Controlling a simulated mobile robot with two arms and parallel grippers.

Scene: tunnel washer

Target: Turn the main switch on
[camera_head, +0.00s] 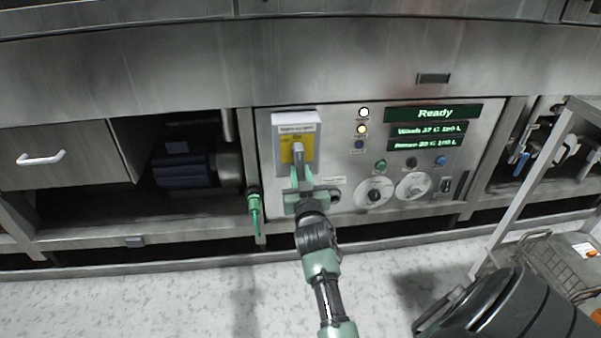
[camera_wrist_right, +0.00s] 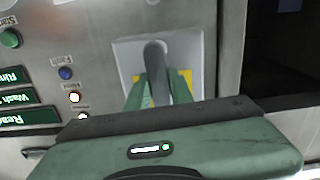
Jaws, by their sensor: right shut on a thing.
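The main switch is a pale grey box (camera_head: 299,120) with a yellow plate (camera_head: 285,143) on the left of the control panel. Its grey handle (camera_head: 297,149) stands roughly upright in the head view. My right gripper (camera_head: 299,172) reaches up from below and is shut on the handle. In the right wrist view, which is upside down, the green fingers (camera_wrist_right: 163,88) lie on both sides of the handle (camera_wrist_right: 155,58). The fingers hide part of the yellow plate. My left gripper is in neither view.
The steel control panel (camera_head: 350,180) has a lit green "Ready" display (camera_head: 434,114), lit white and amber lamps, buttons and dials. A green fitting (camera_head: 254,203) hangs just left of the panel. A dark motor (camera_head: 183,168) sits in the left opening. A cart frame (camera_head: 535,172) stands at right.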

